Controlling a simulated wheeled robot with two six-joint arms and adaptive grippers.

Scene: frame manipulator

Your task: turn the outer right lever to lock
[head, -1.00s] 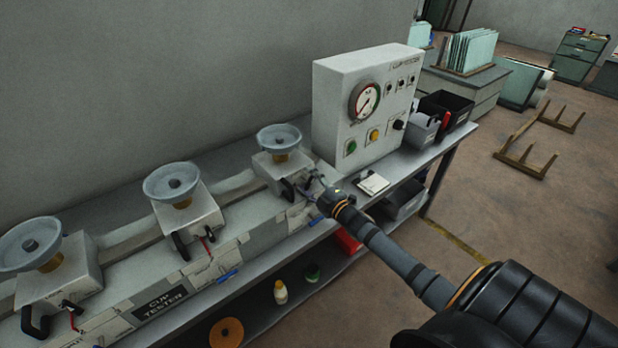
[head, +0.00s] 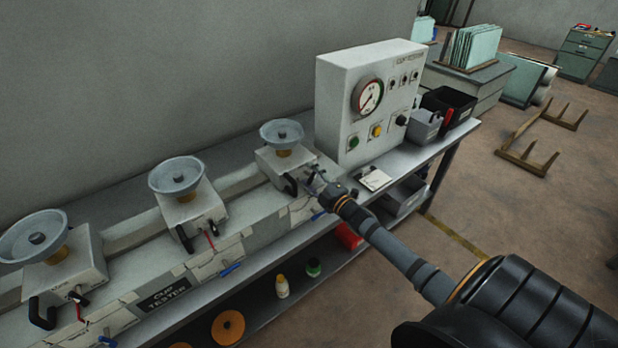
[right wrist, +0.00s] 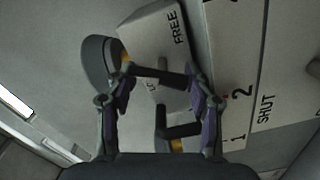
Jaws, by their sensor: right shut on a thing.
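The outer right station is a pale block (head: 284,162) with a grey dish (head: 282,132) on top, at the right end of the bench row. My right gripper (head: 316,185) is at its front right corner. In the right wrist view the fingers (right wrist: 158,90) stand on either side of a black lever (right wrist: 157,75), shut on it. The word FREE (right wrist: 175,28) shows on the block beside it; a second word is partly hidden. Another black handle (right wrist: 180,131) lies below, near the right finger. My left gripper is not in view.
Two similar stations (head: 190,205) (head: 65,268) stand to the left.

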